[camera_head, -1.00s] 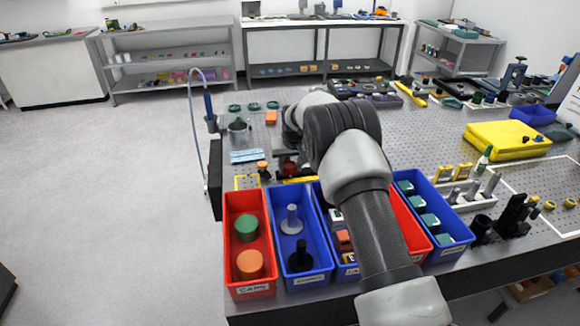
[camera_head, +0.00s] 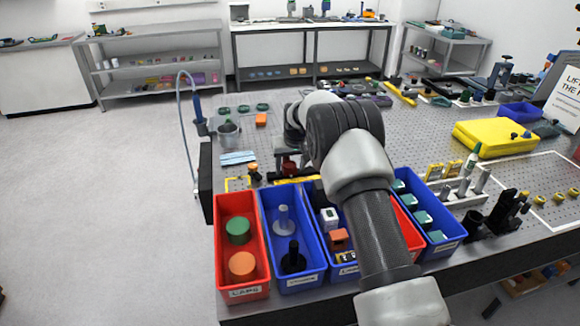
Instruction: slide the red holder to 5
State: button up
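A small dark red block (camera_head: 289,166), which looks like the red holder, is at the near left part of the perforated table, just behind the bins. A thin yellow strip (camera_head: 297,179) shows in front of it. My arm reaches over the bins, and its pale wrist (camera_head: 297,113) is just above and behind the red block. My gripper's fingers are hidden or lost in the dark area below the wrist, so I cannot tell whether they touch the block. The mark 5 and any scale are too small to read.
Along the front edge stand a red bin (camera_head: 221,273) with caps and blue bins (camera_head: 302,284) with parts. A metal cup (camera_head: 229,134), a light blue cloth (camera_head: 238,158) and an orange block (camera_head: 261,120) lie left of my wrist. A yellow case (camera_head: 495,140) is at right.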

jog(key=v, duration=1.7)
jog(key=shift+r+b, duration=0.15)
jog(key=shift+b, duration=0.3)
jog(key=shift+s, duration=0.1)
jog(key=s+d+r+m+p, duration=0.1)
jog(key=s+d+r, duration=0.2)
jog(key=s+r, duration=0.5)
jog(key=s+d+r+p, duration=0.1)
jog(key=s+d+r, duration=0.2)
jog(key=s+r, duration=0.55)
jog(key=s+d+f+p, duration=0.1)
jog(key=s+d+f, duration=0.1)
jog(key=s, duration=1.1)
jog(key=s+d+f+m+t+h, duration=0.1)
jog(key=s+d+f, duration=0.1)
jog(key=s, duration=1.1)
jog(key=shift+d+p, duration=0.35)
jog(key=shift+s, duration=0.1)
jog(key=shift+c, duration=0.4)
